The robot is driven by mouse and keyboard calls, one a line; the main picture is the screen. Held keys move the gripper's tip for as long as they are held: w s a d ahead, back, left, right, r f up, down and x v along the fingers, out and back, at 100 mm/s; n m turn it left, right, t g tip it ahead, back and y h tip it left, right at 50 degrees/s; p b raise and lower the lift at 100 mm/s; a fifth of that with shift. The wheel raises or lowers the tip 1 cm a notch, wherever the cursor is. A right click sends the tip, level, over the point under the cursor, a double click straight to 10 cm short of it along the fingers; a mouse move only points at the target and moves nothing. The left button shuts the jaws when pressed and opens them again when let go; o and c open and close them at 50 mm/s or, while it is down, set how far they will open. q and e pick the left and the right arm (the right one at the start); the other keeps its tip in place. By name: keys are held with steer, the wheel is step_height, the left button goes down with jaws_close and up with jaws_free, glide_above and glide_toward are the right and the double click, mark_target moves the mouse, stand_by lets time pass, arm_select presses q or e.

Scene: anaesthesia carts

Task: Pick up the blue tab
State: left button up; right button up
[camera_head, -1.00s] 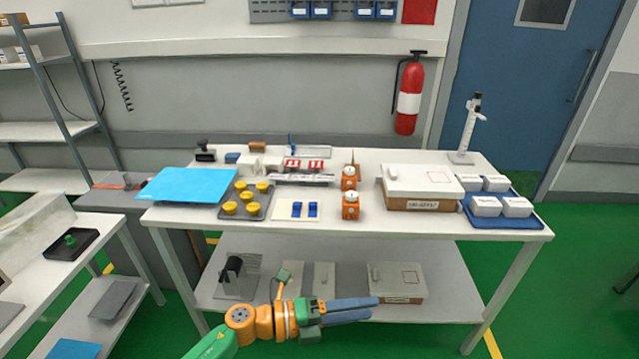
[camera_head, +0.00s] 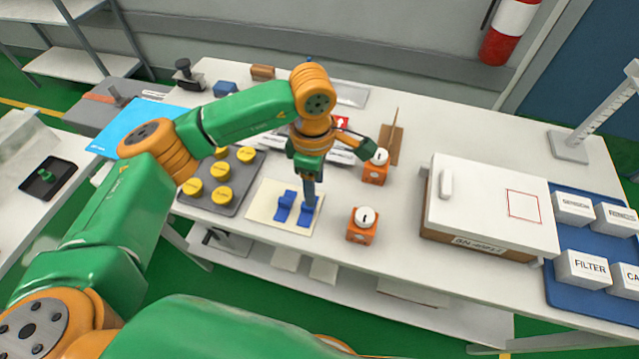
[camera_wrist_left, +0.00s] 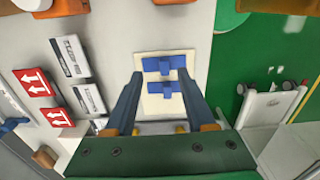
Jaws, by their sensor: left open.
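Two blue tabs stand side by side on a cream square pad (camera_head: 264,213) on the white table. The left blue tab (camera_head: 283,207) is clear in the head view; the right blue tab (camera_head: 305,216) is partly covered by my left gripper (camera_head: 310,198). In the left wrist view, both the right tab (camera_wrist_left: 164,64) and the left tab (camera_wrist_left: 164,88) show in the gap between the two fingers of my left gripper (camera_wrist_left: 160,80). The fingers are apart, point down and hold nothing. I cannot tell their exact height above the tabs. My right gripper is not in view.
A grey tray (camera_head: 237,192) with several yellow round pieces lies left of the pad. Orange devices with white knobs, one near (camera_head: 361,230) and one farther back (camera_head: 376,170), stand to the right. A lidded white box (camera_head: 485,205) and a blue tray (camera_head: 561,290) are farther right.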

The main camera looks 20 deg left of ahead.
arm_select(q)
steer(key=f, duration=0.1)
steer(key=f+p, duration=0.1)
steer(key=s+f+p, duration=0.1)
steer(key=shift+s+a+f, duration=0.1)
steer(key=shift+a+f, duration=0.15)
step_height(320, 180, down, 3)
steer(key=shift+r, duration=0.15)
steer(key=shift+w+f, duration=0.2)
steer(key=shift+w, duration=0.05)
jaws_close()
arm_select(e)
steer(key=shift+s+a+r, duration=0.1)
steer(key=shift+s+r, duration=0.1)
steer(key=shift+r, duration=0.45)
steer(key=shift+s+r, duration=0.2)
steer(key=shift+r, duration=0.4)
